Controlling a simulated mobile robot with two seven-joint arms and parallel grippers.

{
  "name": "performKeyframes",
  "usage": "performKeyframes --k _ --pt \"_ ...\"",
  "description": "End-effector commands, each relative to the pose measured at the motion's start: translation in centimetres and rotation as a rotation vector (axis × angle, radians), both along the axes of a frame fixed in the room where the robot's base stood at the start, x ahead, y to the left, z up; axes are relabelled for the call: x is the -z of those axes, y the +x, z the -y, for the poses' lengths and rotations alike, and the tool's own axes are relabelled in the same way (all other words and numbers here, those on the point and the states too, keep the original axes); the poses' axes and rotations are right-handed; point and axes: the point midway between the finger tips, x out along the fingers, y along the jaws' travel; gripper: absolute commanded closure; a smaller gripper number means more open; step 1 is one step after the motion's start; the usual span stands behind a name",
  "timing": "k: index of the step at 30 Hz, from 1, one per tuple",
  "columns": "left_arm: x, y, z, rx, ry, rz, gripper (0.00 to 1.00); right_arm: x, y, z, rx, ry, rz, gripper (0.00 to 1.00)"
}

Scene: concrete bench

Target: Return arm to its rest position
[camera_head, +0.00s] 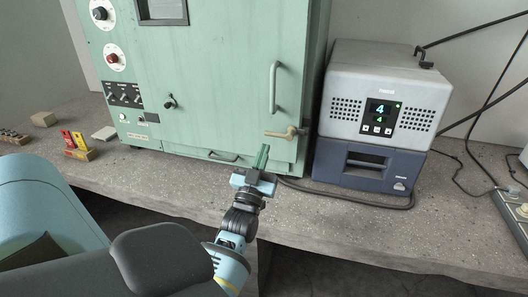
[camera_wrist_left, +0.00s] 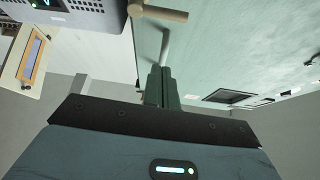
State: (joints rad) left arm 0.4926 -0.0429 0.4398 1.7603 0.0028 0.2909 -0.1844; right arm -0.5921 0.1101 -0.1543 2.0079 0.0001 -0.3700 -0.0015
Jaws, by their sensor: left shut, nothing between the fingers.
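My left gripper (camera_head: 262,157) is shut and empty, its green fingers pressed together. It is in front of the lower right part of the green cabinet (camera_head: 215,75), just below and left of the cabinet's lever handle (camera_head: 283,133). In the left wrist view the shut fingers (camera_wrist_left: 161,80) point towards the cabinet face, with the lever (camera_wrist_left: 160,12) near the top. I cannot tell whether the fingertips touch the cabinet. The cabinet door looks closed. My right gripper does not show in either view.
A grey and blue device (camera_head: 385,100) with a lit display stands right of the cabinet. A black cable (camera_head: 345,198) runs along the concrete bench (camera_head: 440,225). Small red and yellow items (camera_head: 75,142) stand at the left. A power strip (camera_head: 514,208) lies at the right edge.

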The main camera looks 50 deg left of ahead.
Motion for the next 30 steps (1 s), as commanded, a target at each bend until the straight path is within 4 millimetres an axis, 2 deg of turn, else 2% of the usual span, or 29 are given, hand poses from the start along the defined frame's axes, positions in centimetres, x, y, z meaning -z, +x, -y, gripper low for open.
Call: performKeyframes --k 4,24,27,30 --pt "0.5 0.0 0.0 0.002 0.001 0.001 1.00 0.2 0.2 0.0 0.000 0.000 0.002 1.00" --pt "0.6 0.0 0.1 0.003 0.000 -0.001 1.00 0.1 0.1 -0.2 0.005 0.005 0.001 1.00" --pt "1.3 -0.1 0.6 0.020 -0.002 -0.031 1.00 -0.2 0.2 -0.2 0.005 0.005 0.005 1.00" --pt "3.3 -0.7 2.0 0.062 -0.010 -0.112 1.00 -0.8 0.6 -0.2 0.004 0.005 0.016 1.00"
